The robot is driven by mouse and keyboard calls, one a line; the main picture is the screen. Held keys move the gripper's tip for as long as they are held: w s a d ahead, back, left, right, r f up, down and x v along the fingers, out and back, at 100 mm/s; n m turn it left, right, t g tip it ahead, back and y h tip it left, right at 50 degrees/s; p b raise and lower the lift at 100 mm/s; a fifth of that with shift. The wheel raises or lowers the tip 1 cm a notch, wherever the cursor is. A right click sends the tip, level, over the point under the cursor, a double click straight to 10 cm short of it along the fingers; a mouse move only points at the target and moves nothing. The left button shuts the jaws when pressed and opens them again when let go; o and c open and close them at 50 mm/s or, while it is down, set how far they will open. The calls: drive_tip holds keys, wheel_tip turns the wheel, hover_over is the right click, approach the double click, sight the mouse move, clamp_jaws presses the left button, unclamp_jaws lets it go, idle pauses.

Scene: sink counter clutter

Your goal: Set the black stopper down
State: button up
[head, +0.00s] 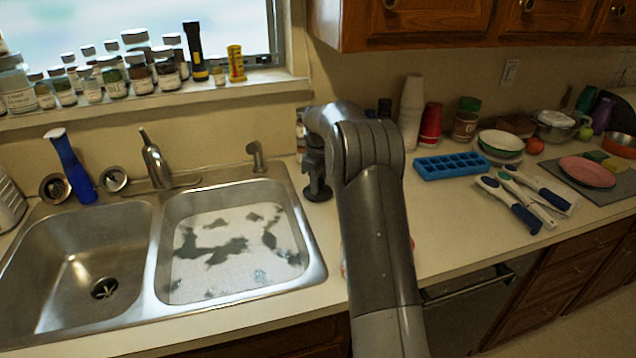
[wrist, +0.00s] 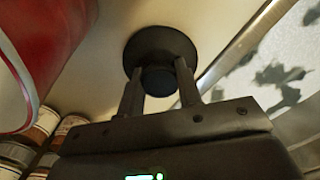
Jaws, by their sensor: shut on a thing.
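The black stopper (head: 318,191) is a dark round disc with a short knob, just right of the right sink basin in the head view. My gripper (head: 316,174) points down over it, partly hidden by my arm. In the wrist view, the stopper (wrist: 158,45) sits between the two fingertips of my gripper (wrist: 160,88), which are shut on its knob. The disc lies beyond the fingertips, at or close above the pale counter. I cannot tell whether it touches.
The double sink's steel rim (head: 308,235) is close on the left. A red and white object (wrist: 45,50) is near on the left in the wrist view, with several jars (wrist: 45,125) below it. A blue ice tray (head: 450,166) lies right of my arm.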

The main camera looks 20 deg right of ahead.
drive_tip(key=o, duration=1.1)
drive_tip(key=shift+f, duration=0.15)
drive_tip(key=shift+o, duration=0.2)
wheel_tip(320, 180, up, 11)
drive_tip(key=s+a+r+m+t, duration=0.15)
drive_tip(key=s+a+r, duration=0.25)
drive_tip(key=s+r, duration=0.6)
drive_tip(key=s+a+r+m+t, duration=0.1)
drive_tip(key=s+a+m, duration=0.1)
drive_tip(key=s, duration=0.9)
drive_tip(key=s+a+r+m+t, duration=0.1)
drive_tip(key=s+a+m+t, duration=0.15)
drive_tip(key=s, duration=0.95)
drive_tip(key=s+f+m, duration=0.1)
drive_tip(key=s+f, duration=0.2)
drive_tip(key=s, duration=0.3)
drive_tip(key=s+a+f+m, duration=0.1)
drive_tip(key=s+f, duration=0.3)
drive_tip(key=s, duration=0.2)
drive_tip(key=shift+m+t, duration=0.3)
drive_tip(key=shift+m, duration=0.1)
